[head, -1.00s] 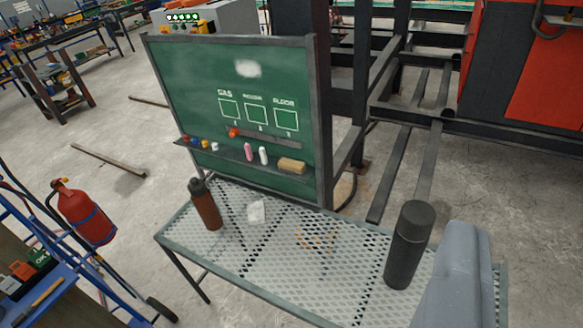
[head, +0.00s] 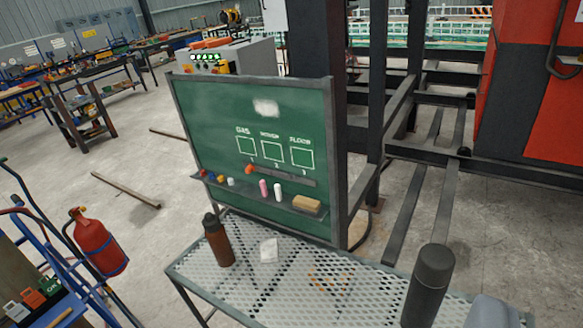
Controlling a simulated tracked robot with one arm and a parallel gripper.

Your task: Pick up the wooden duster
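The wooden duster (head: 307,204) is a small tan block. It lies at the right end of the ledge (head: 240,187) along the bottom of the green chalkboard (head: 215,130). Beside it on the ledge are a white stick (head: 278,192) and a pink stick (head: 263,188). My gripper does not show in this view, so its distance from the duster and its opening cannot be seen.
The board stands behind a mesh table (head: 290,290). On the table are a brown bottle (head: 218,243), a crumpled white piece (head: 268,250) and a tall dark bottle (head: 428,287). A grey shape (head: 492,313) shows at bottom right. A red extinguisher (head: 97,243) stands left.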

